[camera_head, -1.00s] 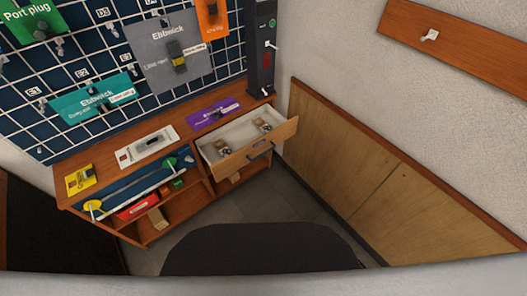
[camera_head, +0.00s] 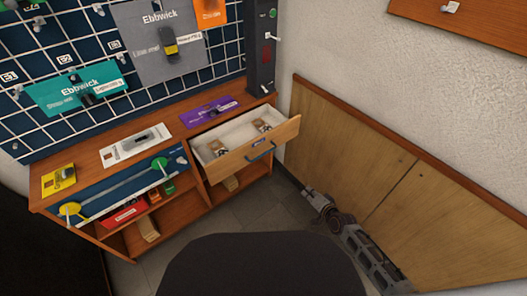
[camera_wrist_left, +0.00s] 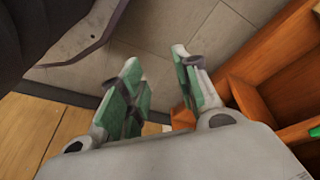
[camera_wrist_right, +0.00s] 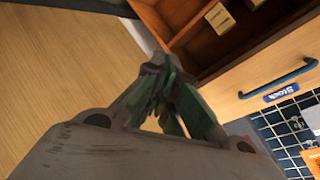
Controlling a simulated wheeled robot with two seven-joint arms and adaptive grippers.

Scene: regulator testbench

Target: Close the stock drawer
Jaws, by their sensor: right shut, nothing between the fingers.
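The stock drawer (camera_head: 284,134) is pulled open from the wooden bench, below its top right part. It has a pale wooden front, a blue bar handle (camera_head: 262,152) and small items inside. My right gripper (camera_head: 308,194) is low, to the right of and apart from the drawer front, against the wood-panelled wall side. In the right wrist view its fingers (camera_wrist_right: 165,75) are together and empty, with the drawer front (camera_wrist_right: 245,88) and handle (camera_wrist_right: 280,78) to the right. My left gripper (camera_wrist_left: 155,62) shows only in its wrist view, with its fingers apart and nothing between them.
The bench (camera_head: 97,158) carries white, yellow and purple cards, with open shelves (camera_head: 175,212) underneath. A pegboard stands behind it. The wood-panelled wall (camera_head: 340,140) is close on the right. A dark rounded shape (camera_head: 260,265) fills the lower middle. Grey floor shows before the drawer.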

